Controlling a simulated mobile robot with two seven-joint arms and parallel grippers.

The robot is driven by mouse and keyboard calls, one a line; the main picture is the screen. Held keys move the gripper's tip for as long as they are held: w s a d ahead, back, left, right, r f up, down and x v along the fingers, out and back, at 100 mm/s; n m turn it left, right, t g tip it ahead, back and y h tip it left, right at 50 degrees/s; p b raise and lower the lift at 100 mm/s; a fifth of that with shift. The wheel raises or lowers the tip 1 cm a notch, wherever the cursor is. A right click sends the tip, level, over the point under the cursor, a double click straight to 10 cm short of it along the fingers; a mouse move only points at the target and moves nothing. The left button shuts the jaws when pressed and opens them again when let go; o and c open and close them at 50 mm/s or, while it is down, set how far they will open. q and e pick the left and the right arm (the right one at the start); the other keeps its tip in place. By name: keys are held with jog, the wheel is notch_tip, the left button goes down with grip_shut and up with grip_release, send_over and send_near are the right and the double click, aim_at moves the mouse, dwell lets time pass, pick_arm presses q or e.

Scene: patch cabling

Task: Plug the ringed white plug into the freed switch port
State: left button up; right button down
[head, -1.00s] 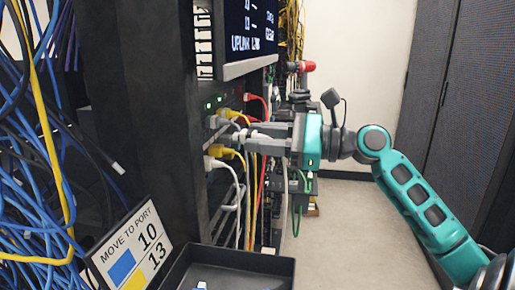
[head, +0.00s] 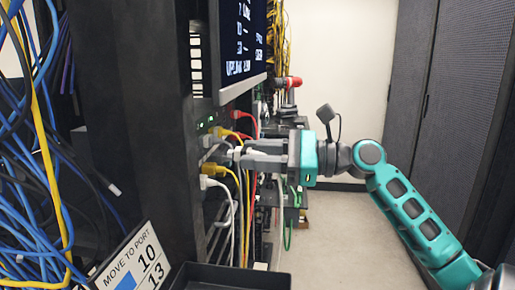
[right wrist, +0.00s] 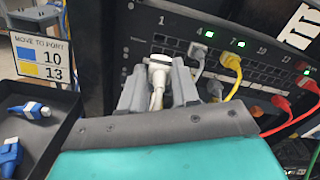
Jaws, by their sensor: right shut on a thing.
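My right gripper (head: 240,155) is shut on a white plug (right wrist: 158,62) with a white cable running back between the fingers. My left gripper is not in view.
Red plugs (right wrist: 281,103) sit farther right in the switch. A sign (right wrist: 42,58) reads "move to port 10, 13" with blue and yellow squares. A black tray (right wrist: 62,125) holds blue plugs. Blue cables (head: 30,180) hang at the left.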

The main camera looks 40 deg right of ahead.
aim_at(228, 153)
jog(key=shift+w+a+r+p, duration=0.1)
jog(key=shift+r+p, duration=0.15)
jog(key=shift+p, duration=0.15)
jog(key=p+x, duration=0.2)
jog(key=x, duration=0.1)
jog(key=shift+w+a+p, duration=0.15)
jog(key=shift+p, duration=0.15)
jog(key=shift+p+x, duration=0.4)
jog(key=shift+x, duration=0.45)
jog(key=shift+w+a+f, duration=0.3)
jog(key=shift+w+a, duration=0.3)
jog(key=shift+w, duration=0.15)
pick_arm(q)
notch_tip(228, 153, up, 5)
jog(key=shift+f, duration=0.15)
pick_arm(e)
jog(key=shift+a+m, duration=0.1)
jog(key=shift+m, duration=0.6)
jog(key=shift+w+a+r, duration=0.15)
jog(key=shift+w+r, duration=0.05)
jog(key=shift+r, duration=0.15)
jog(key=shift+s, duration=0.1)
